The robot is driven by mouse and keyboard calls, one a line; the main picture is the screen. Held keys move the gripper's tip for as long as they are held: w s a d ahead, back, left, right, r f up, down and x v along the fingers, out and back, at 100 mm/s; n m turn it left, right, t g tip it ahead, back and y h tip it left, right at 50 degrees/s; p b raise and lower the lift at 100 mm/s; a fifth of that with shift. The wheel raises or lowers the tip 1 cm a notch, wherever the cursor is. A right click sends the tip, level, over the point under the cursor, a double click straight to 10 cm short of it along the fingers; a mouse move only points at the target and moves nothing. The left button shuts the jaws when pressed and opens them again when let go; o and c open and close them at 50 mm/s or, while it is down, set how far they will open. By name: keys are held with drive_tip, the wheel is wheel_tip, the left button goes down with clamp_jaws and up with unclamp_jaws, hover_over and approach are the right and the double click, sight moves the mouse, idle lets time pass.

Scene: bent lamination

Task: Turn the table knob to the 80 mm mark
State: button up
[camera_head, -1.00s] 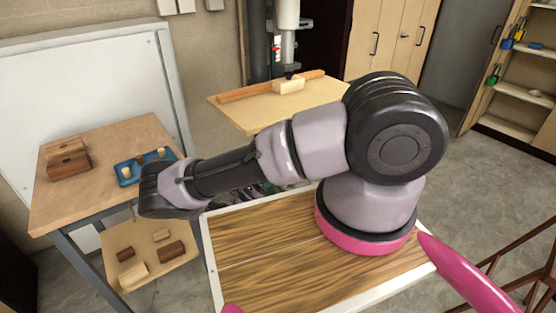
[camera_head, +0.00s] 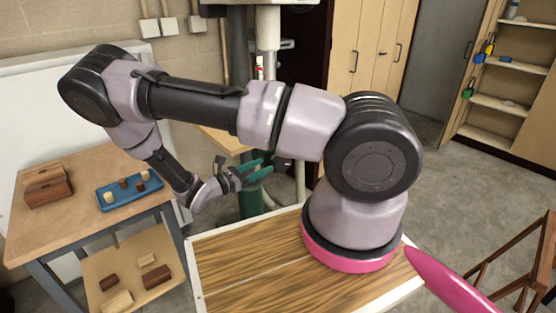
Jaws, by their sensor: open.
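The machine's wooden table (camera_head: 222,139) is mostly hidden behind my arm. I cannot make out the table knob or any 80 mm mark. A dark green upright part (camera_head: 250,200) shows just below the gripper; I cannot tell whether they touch.
A workbench (camera_head: 90,165) at left holds wooden blocks (camera_head: 47,187) and a blue tray (camera_head: 130,195) with several small pieces. Its lower shelf (camera_head: 125,270) holds more blocks. Cabinets (camera_head: 370,50) and shelves (camera_head: 505,75) stand behind. Open floor lies at right.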

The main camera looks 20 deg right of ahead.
sight(274, 161)
drive_tip(key=x, duration=0.7)
drive_tip(key=shift+w+d, duration=0.1)
drive_tip(key=shift+d, duration=0.2)
clamp_jaws()
